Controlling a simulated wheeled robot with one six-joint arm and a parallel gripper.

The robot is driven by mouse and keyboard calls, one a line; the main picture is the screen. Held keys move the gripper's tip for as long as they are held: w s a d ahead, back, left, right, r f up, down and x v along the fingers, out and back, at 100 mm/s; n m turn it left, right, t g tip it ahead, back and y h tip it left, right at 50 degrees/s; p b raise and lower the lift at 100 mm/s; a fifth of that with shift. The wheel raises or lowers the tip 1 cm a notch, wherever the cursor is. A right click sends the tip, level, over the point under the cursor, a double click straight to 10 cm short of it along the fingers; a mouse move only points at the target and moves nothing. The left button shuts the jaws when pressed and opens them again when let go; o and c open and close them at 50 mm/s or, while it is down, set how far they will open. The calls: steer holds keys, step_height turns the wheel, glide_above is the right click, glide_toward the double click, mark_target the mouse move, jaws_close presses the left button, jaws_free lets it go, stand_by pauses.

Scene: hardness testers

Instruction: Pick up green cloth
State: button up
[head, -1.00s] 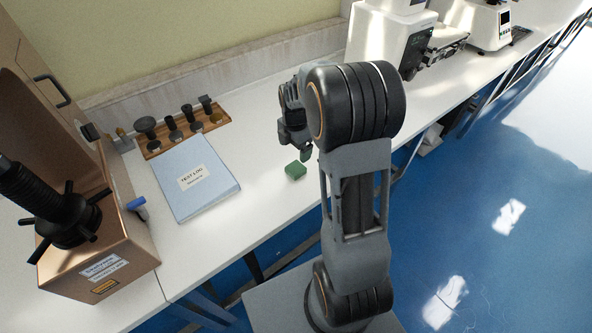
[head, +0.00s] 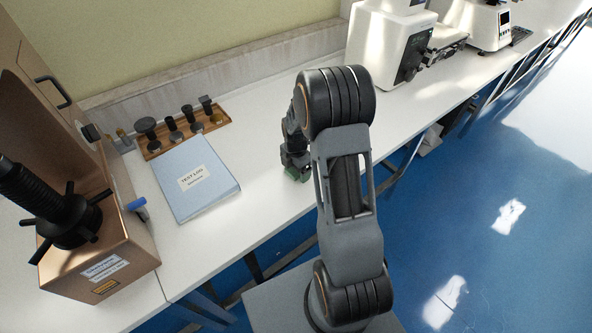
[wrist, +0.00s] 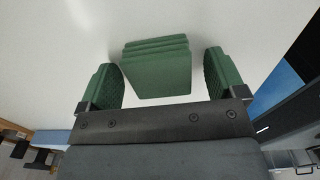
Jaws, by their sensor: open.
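The green cloth (wrist: 157,72) is a small folded block on the white worktop. In the wrist view it lies between the two green-padded fingers of my gripper (wrist: 163,78), slightly beyond them, with a gap on each side. My gripper is open and holds nothing. In the head view my gripper (head: 297,172) is low over the worktop at the cloth's spot. The gripper and arm hide most or all of the cloth there.
A blue test log binder (head: 196,180) lies to the left, with a wooden tray (head: 160,150) of dark fittings behind it. A copper-coloured tester (head: 110,250) stands at the far left. White machines (head: 385,45) stand at the back right. The worktop's front edge is close.

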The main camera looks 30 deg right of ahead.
steer(key=c, duration=1)
steer(key=shift+r, duration=0.5)
step_height(320, 180, up, 3)
steer(key=shift+s+d+f, duration=0.1)
steer(key=shift+d, duration=0.05)
steer(key=s+d+r+b, duration=0.1)
steer(key=s+d+r, duration=0.7)
steer(key=s, duration=0.3)
steer(key=shift+s+r, duration=0.15)
steer(key=shift+r, duration=0.45)
steer(key=shift+a, duration=0.1)
